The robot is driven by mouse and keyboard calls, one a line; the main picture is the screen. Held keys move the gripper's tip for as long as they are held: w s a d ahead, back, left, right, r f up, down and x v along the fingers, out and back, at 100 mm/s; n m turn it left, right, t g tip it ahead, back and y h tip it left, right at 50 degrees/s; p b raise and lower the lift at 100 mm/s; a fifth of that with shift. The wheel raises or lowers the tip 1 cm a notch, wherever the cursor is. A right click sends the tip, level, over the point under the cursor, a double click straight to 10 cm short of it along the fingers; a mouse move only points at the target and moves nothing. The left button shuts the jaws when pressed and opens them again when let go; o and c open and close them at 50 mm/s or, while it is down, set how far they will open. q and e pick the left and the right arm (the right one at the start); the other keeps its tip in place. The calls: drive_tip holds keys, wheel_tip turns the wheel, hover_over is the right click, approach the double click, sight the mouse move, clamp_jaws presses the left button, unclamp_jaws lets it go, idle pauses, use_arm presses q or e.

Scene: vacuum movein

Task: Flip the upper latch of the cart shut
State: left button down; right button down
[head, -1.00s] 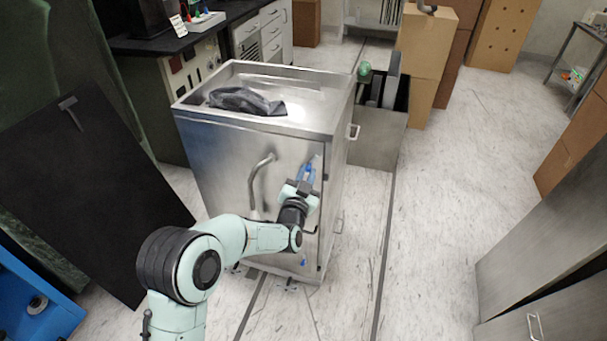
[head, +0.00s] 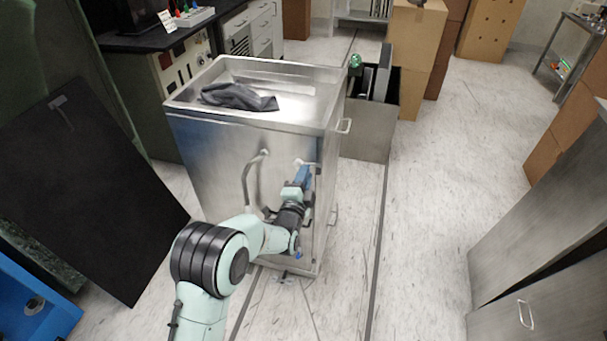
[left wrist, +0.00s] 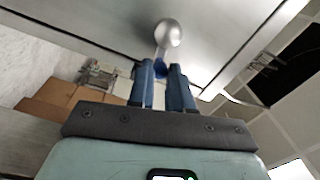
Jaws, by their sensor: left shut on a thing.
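The steel cart (head: 215,145) stands in front of me, its door facing me. Its upper latch (head: 300,163) is near the door's upper right side, largely hidden by my gripper. In the left wrist view the latch (left wrist: 168,34) shows a rounded silver end and a blue part at the fingertips. My left gripper (head: 304,174) is closed on the latch; its blue fingers (left wrist: 162,77) have a narrow gap between them. Whether the latch is fully shut cannot be told. A lower blue latch part (head: 298,255) shows below my wrist. My right gripper is out of view.
A curved handle (head: 247,185) stands out from the cart door left of my gripper. A dark cloth (head: 238,96) lies on the cart top. An open bin (head: 365,130) stands behind the cart. The floor to the right is clear up to grey cabinets (head: 540,270).

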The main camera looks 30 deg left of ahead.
use_arm(q)
drive_tip(key=shift+f+m, duration=0.2)
drive_tip(key=shift+m, duration=0.6)
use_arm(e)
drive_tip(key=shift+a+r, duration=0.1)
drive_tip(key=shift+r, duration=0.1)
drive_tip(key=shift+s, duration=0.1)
use_arm(q)
drive_tip(key=c, duration=1)
unclamp_jaws()
drive_tip(key=shift+c, duration=0.2)
drive_tip(key=p+v, duration=0.2)
drive_tip(key=v, duration=1.1)
drive_tip(key=shift+s, duration=0.2)
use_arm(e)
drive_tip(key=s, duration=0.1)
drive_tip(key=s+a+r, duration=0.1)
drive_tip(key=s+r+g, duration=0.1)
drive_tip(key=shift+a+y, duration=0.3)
